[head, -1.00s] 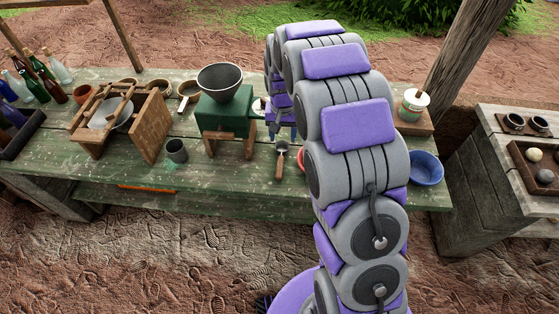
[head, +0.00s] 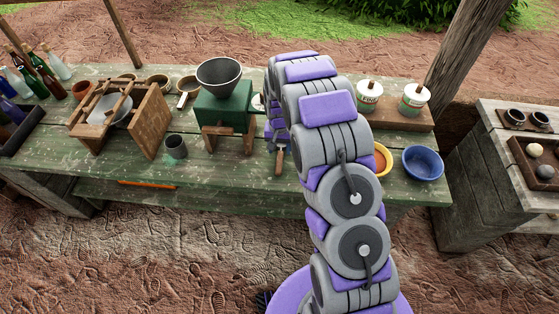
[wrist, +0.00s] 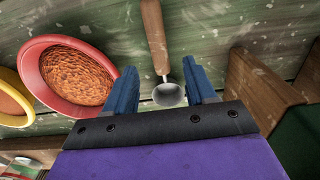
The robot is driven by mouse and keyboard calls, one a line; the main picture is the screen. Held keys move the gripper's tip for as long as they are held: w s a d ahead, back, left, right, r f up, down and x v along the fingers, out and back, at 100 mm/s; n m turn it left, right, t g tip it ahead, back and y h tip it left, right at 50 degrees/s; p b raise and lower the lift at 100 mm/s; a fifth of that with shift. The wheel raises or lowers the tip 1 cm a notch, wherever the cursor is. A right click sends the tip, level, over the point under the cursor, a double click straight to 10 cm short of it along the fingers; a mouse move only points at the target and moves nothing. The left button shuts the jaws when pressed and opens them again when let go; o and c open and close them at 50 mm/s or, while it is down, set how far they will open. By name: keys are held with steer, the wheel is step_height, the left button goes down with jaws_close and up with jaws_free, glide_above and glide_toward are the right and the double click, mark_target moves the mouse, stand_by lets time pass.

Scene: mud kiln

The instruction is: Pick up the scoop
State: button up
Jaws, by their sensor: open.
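The scoop lies on the green table. In the wrist view its wooden handle (wrist: 155,35) points to the top of the picture, and its grey metal bowl (wrist: 168,95) is between my fingers. In the head view only the scoop's handle (head: 279,163) shows, at the table's front edge, with the bowl hidden behind my arm. My gripper (wrist: 168,85) is open, with one blue finger on each side of the bowl and a visible gap on both sides. I cannot tell its height above the table.
In the wrist view a red bowl (wrist: 75,72) of orange-brown grains is close to the left finger, with a yellow bowl (wrist: 12,98) beyond. A wooden leg (wrist: 258,85) stands to the right, under the green box (head: 222,108). A grey cup (head: 176,147) stands left of it.

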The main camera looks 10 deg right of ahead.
mark_target(280, 157)
step_height(280, 157, down, 7)
steer(key=shift+w+r+b, duration=0.1)
steer(key=shift+b, duration=0.4)
jaws_close()
stand_by(0.4)
